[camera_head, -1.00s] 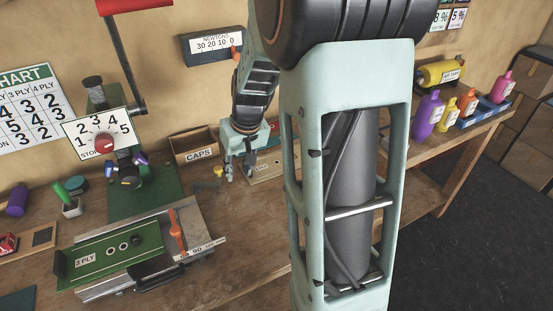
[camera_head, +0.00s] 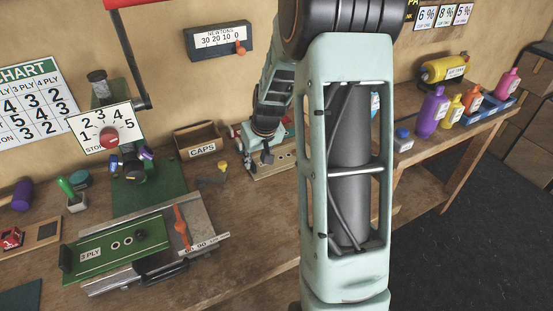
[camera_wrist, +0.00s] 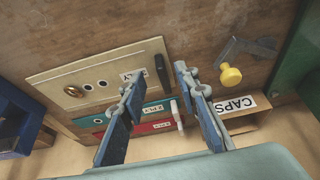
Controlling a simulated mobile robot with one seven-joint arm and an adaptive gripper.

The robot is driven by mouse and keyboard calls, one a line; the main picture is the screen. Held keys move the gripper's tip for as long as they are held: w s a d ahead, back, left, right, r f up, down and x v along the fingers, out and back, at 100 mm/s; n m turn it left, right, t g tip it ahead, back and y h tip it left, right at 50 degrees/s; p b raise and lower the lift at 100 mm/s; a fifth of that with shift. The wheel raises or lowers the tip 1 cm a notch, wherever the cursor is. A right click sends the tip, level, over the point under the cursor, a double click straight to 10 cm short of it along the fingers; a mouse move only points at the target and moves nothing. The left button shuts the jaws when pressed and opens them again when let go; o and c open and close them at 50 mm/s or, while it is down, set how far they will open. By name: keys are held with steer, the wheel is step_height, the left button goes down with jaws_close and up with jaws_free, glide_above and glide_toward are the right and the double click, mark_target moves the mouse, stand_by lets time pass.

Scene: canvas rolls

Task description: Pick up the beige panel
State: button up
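The beige panel (camera_wrist: 98,80) lies in the upper left of the wrist view, with a PLY label, two ringed holes, a brass-coloured knob and a black handle (camera_wrist: 161,71) at its right end. Part of it also shows in the head view (camera_head: 284,162) beyond the workbench's middle, partly hidden by my arm. My gripper (camera_wrist: 154,78) is open and empty, its two blue fingers apart, with the handle showing between the fingertips. I cannot tell the height gap between fingers and handle. In the head view my gripper (camera_head: 264,153) is over the panel's left part, partly hidden.
A teal panel (camera_wrist: 151,111) and a red panel (camera_wrist: 148,129) sit beside the beige one. The CAPS box (camera_head: 203,150) and a yellow knob (camera_wrist: 230,75) are close by. Bottles (camera_head: 430,113) stand at right.

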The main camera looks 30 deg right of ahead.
mark_target(253, 164)
steer(key=shift+w+p+x, duration=0.25)
steer(key=shift+p+x, duration=0.15)
steer(key=shift+x, duration=1.8)
steer(key=shift+r, duration=0.15)
jaws_close()
